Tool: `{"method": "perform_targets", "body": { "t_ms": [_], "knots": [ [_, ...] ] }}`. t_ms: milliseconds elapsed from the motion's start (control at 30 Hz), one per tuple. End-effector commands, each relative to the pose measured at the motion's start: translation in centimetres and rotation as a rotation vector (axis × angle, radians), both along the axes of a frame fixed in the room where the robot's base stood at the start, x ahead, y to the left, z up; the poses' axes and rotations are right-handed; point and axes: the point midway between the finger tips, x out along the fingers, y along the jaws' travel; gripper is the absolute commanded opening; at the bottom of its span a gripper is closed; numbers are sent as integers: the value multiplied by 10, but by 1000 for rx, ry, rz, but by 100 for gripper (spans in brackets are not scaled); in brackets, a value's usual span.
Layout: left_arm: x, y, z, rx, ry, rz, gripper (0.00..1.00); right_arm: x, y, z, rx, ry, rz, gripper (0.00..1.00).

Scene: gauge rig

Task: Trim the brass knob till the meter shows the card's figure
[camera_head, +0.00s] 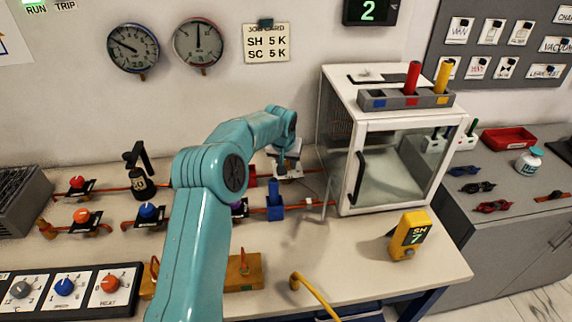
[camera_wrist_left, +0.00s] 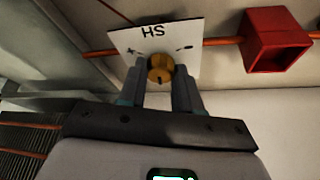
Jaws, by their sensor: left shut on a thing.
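The brass knob (camera_wrist_left: 160,68) sits on a white plate marked SH (camera_wrist_left: 185,38), with a minus and a plus sign, in the left wrist view. My left gripper (camera_wrist_left: 159,82) has its fingers on both sides of the knob, shut on it. In the head view the left gripper (camera_head: 287,168) is at the back of the bench, left of the glass cabinet, and hides the knob. The yellow meter (camera_head: 411,235) on the bench at right reads SH 7. The job card (camera_head: 267,43) on the wall reads SH 5 K and SC 5 K. My right gripper is not in view.
The glass-fronted cabinet (camera_head: 403,165) stands close to the right of my left gripper. A blue holder (camera_head: 275,207) stands just in front of it. A red square part (camera_wrist_left: 275,40) sits beside the plate on an orange pipe. The bench before the cabinet is mostly clear.

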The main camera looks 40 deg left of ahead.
Motion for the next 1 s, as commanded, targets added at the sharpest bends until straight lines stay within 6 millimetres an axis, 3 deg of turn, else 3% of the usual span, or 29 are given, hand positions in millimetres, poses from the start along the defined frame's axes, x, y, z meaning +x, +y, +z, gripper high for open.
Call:
{"method": "perform_targets", "body": {
  "t_ms": [300,867,900,967,1000],
  "knots": [
    [1,-1,-1,-1,-1,123,3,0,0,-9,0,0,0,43],
    [1,-1,-1,-2,1,150,3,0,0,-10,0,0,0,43],
    [1,-1,-1,-2,1,150,43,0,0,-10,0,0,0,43],
    [1,-1,-1,-2,1,150,59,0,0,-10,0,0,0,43],
    [1,-1,-1,-2,1,150,59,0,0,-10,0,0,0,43]
  ]
}}
